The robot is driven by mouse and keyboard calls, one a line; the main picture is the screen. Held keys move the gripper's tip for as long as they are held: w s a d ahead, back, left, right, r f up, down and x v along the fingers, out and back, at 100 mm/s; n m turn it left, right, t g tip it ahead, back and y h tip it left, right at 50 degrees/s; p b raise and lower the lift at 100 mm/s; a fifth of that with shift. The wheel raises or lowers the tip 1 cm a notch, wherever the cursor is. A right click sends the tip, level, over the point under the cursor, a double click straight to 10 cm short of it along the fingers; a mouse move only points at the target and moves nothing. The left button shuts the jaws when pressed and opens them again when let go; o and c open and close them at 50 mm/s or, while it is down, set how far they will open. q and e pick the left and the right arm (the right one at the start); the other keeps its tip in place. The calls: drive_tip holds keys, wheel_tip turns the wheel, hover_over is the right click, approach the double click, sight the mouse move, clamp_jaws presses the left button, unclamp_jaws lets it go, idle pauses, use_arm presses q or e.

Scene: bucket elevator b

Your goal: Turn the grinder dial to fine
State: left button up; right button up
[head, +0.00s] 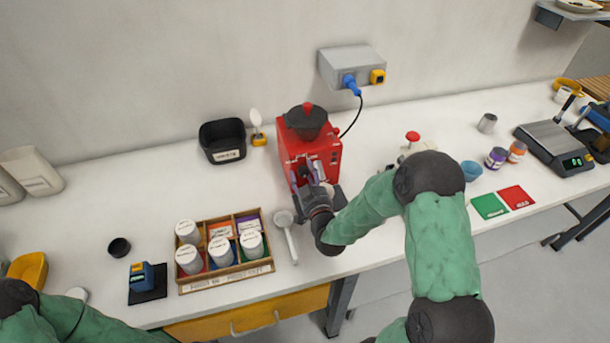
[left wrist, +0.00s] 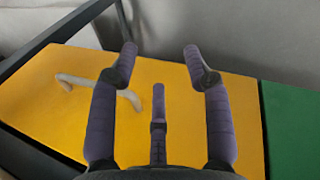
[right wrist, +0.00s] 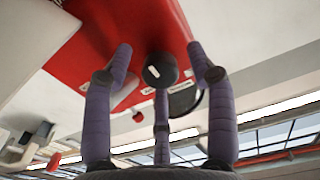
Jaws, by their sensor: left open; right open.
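The red grinder (head: 310,145) stands on the white counter, with a dark hopper (head: 306,121) and red knob on top. My right gripper (head: 305,177) is at its front face. In the right wrist view, the black round dial (right wrist: 160,70) with a white mark sits on the red grinder front. My open right gripper (right wrist: 160,62) has its fingers on either side of the dial and a third finger below it; whether they touch it I cannot tell. Small labels beside the dial are unreadable. My left gripper (left wrist: 155,65) is open and empty, facing a yellow drawer front.
A wooden tray (head: 228,275) with several white jars stands left of the grinder, and a white scoop (head: 287,232) lies beside it. A black bin (head: 223,140) is behind. A wall socket box (head: 352,66) feeds the grinder's cable. The yellow drawer (head: 250,312) is below the counter.

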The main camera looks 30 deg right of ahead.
drive_tip(key=v, duration=1.2)
idle(0.4)
